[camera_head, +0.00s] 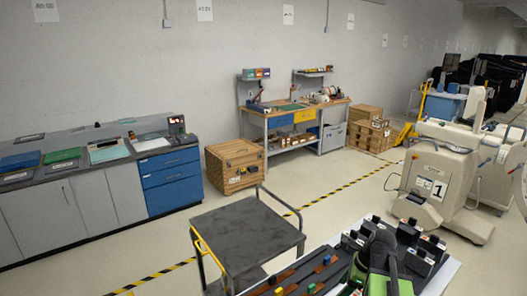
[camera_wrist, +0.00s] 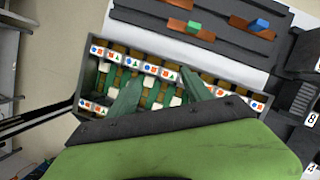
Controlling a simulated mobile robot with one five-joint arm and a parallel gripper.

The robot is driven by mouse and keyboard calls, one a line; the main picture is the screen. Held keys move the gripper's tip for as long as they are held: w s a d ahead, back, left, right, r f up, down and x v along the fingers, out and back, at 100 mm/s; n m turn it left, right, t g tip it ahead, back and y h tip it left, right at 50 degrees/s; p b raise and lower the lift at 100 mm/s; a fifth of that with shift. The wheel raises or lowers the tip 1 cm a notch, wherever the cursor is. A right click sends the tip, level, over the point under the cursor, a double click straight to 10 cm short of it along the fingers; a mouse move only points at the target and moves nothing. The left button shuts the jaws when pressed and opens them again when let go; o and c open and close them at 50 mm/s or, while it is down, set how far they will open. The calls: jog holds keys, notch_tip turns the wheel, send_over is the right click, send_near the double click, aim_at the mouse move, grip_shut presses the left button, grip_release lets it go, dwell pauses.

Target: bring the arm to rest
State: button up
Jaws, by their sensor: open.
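My gripper (camera_wrist: 160,82) shows in the wrist view with two dark green fingers spread apart. Nothing is visible between the fingertips. Behind them is a grey-walled tray (camera_wrist: 100,58) with rows of small blocks and white labels with coloured symbols. I cannot tell how far the fingers are from it. In the head view my arm (camera_head: 378,255) is at the bottom right, over a work surface with dark holders, and my fingers cannot be made out there.
Dark holders (camera_head: 418,262) stand around the arm. A dark-topped cart (camera_head: 245,228) with a rail stands to the left. Farther back are a blue drawer cabinet (camera_head: 170,180), a wooden crate (camera_head: 233,165) and a white machine (camera_head: 440,180). Open floor with striped tape lies between.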

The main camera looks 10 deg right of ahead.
jog(key=a+f+n+g+h+b, duration=0.1)
jog(key=a+f+n, duration=0.1)
jog(key=a+n, duration=0.8)
jog(key=s+a+f+n+g+h+b, duration=0.1)
jog(key=a+f+n+h+b, duration=0.1)
jog(key=a+n, duration=0.8)
jog(key=f+n, duration=0.1)
jog(key=n, duration=0.3)
jog(key=shift+f, duration=0.25)
